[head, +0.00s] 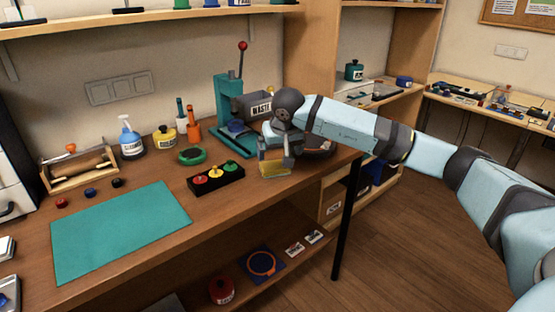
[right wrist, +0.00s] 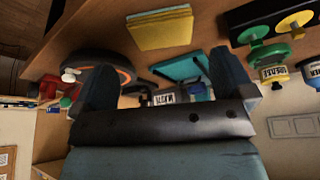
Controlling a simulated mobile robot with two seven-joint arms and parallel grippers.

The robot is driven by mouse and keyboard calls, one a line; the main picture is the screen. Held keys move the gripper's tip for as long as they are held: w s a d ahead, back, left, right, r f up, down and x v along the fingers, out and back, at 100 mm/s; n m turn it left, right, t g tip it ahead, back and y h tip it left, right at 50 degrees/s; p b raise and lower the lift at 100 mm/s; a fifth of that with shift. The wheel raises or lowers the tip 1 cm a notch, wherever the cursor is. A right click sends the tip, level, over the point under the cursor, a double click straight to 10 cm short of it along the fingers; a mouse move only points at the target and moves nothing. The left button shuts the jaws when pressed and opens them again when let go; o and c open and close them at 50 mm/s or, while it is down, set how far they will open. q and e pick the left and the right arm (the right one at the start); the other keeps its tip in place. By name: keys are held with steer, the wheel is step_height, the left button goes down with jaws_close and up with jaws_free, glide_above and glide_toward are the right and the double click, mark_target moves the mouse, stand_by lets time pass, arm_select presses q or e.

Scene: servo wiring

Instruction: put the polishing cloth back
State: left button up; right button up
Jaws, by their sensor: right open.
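The polishing cloth seems to be the flat yellow piece (head: 275,169), lying on the wooden bench near its front edge. It also shows in the right wrist view (right wrist: 160,30), where it lies flat beyond the fingers. My right gripper (head: 272,158) is over the bench and covers part of the cloth in the head view. In the right wrist view my right gripper (right wrist: 163,75) has its fingers wide apart with nothing between them. The cloth looks apart from the fingers. My left gripper is not in view.
A black block with red, yellow and green knobs (head: 216,180) stands left of the cloth. A teal lever press (head: 229,105) and a waste bin (head: 262,104) stand behind. A round dark dish (head: 320,149) is to the right. A green mat (head: 120,228) lies clear at left.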

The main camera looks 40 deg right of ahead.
steer(key=d+v, duration=0.1)
steer(key=v, duration=0.3)
steer(key=a+f+y, duration=0.1)
steer(key=a, duration=0.1)
steer(key=s+a+f+y, duration=0.1)
steer(key=a+f, duration=0.1)
steer(key=a, duration=0.1)
steer(key=a+f+y, duration=0.1)
steer(key=a, duration=0.2)
steer(key=shift+s+f+m+g, duration=0.2)
steer(key=shift+s+m+g, duration=0.1)
steer(key=s+a+f+m+t+y, duration=0.1)
steer(key=s+a+m+y, duration=0.45)
steer(key=a, duration=0.35)
steer(key=s+a+f+m+y, duration=0.2)
steer(key=s+a+m+y, duration=0.2)
steer(key=a+m+y, duration=0.3)
steer(key=s+a+f+m+t+y, duration=0.1)
steer(key=s+a+m+y, duration=0.5)
steer(key=a, duration=0.4)
steer(key=s+d+f+n+t+h, duration=0.3)
steer(key=s+f+n+h, duration=0.3)
steer(key=f+n+h, duration=0.2)
steer(key=s+d+f+n+t+h, duration=0.3)
steer(key=s+d+f+n+h, duration=0.3)
steer(key=f+n, duration=0.6)
steer(key=s+n+h, duration=0.1)
steer(key=n+h, duration=0.1)
steer(key=n, duration=0.3)
steer(key=shift+f, duration=0.3)
